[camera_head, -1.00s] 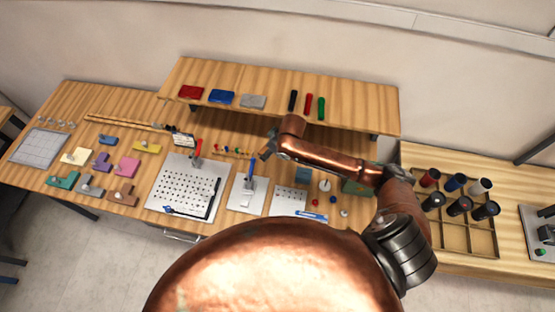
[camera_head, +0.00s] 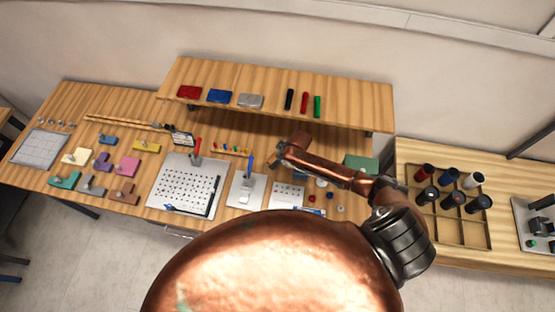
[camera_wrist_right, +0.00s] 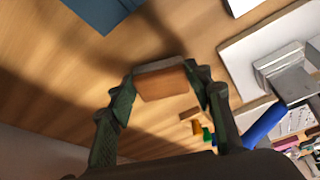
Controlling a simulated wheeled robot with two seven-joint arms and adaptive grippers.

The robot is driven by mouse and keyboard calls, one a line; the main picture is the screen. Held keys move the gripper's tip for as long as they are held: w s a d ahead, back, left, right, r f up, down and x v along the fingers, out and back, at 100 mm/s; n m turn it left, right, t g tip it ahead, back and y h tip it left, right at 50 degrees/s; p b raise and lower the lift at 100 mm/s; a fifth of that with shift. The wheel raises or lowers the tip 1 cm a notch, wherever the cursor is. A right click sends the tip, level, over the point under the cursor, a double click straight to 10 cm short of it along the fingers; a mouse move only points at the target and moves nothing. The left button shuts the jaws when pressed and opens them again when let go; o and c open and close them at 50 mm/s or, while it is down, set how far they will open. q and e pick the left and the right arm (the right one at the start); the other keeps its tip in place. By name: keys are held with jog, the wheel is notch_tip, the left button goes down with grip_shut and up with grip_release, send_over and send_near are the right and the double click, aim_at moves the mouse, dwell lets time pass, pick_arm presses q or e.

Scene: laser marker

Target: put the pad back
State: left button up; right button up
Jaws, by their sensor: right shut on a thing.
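My right gripper (camera_wrist_right: 162,84) is shut on a small orange-brown block (camera_wrist_right: 163,83), which sits between its fingertips in the wrist view. In the head view the right gripper (camera_head: 282,158) is over the middle of the table, in front of the shelf; the block is too small to make out there. Red (camera_head: 189,92), blue (camera_head: 219,96) and grey (camera_head: 250,100) flat pads lie on the shelf. I cannot tell whether the held block is the pad. My left gripper is not in view.
A white plate (camera_wrist_right: 238,60) with a metal fixture (camera_wrist_right: 285,72) and blue handle (camera_wrist_right: 264,126) stands right of the gripper in the wrist view. Small coloured pieces (camera_wrist_right: 207,134) lie nearby. A blue-grey item (camera_wrist_right: 102,10) is at top left. Bare wood lies between.

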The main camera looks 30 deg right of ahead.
jog(key=shift+f, duration=0.15)
jog(key=o, duration=1.2)
jog(key=v, duration=1.2)
jog(key=shift+b, duration=0.4)
